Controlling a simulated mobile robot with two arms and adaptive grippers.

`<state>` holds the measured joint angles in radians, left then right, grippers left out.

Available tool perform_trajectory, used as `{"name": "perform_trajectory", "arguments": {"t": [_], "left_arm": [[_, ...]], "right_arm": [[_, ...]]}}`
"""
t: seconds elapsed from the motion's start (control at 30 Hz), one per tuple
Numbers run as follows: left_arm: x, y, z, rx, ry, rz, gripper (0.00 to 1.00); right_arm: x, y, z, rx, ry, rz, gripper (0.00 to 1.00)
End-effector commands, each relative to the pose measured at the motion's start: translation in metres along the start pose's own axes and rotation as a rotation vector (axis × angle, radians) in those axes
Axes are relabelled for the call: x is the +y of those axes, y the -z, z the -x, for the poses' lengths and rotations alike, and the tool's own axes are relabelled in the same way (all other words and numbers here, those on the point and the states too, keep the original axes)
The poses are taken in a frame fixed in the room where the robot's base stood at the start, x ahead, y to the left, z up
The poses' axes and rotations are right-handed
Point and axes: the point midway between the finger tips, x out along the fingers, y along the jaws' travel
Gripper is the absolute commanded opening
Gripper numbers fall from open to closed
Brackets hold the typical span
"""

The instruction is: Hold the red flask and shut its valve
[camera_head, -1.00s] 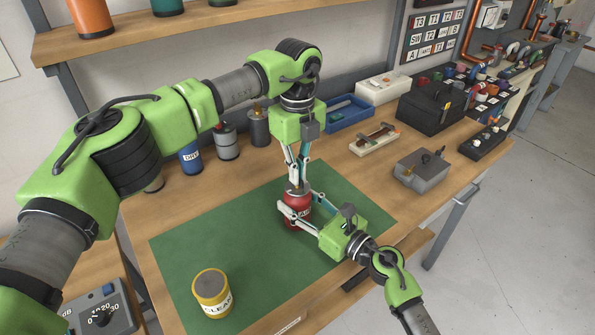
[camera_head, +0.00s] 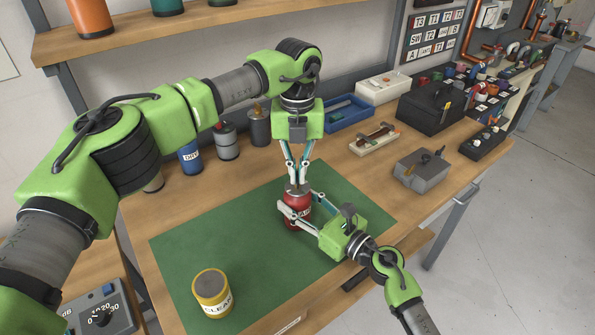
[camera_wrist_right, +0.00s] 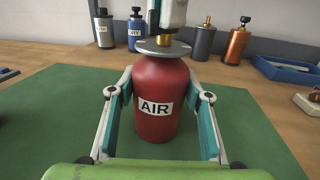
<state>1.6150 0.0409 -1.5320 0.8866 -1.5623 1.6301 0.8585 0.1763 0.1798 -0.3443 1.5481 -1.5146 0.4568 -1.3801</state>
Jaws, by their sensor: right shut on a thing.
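The red flask (camera_head: 297,214), labelled AIR, stands upright on the green mat (camera_head: 190,262). It also shows in the right wrist view (camera_wrist_right: 165,85), with a flat metal collar (camera_wrist_right: 160,47) and a brass stem (camera_wrist_right: 163,40) on top. My right gripper (camera_head: 298,216) is shut on the flask, one finger on each side of its body. My left gripper (camera_head: 297,184) points straight down over the flask's top, its fingertips at the valve. The fingers hide the valve's handle, so I cannot tell whether they grip it.
A yellow CLEAN can (camera_head: 212,293) stands at the mat's front left. Several canisters, including a grey one (camera_head: 226,142), line the back. The mat's left half is mostly bare.

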Motion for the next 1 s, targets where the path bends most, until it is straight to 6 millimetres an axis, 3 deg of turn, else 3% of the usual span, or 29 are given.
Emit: {"name": "perform_trajectory", "arguments": {"t": [0.6, 1.0], "left_arm": [[0.0002, -0.0001, 0.0008, 0.000, 0.000, -0.580, 0.00], [0.0003, -0.0001, 0.0008, 0.000, 0.000, -0.864, 0.00]], "right_arm": [[-0.0002, 0.0005, 0.0002, 0.001, 0.000, 0.000, 0.13], [-0.0003, 0.0006, 0.0002, 0.001, 0.001, 0.000, 0.13]]}}
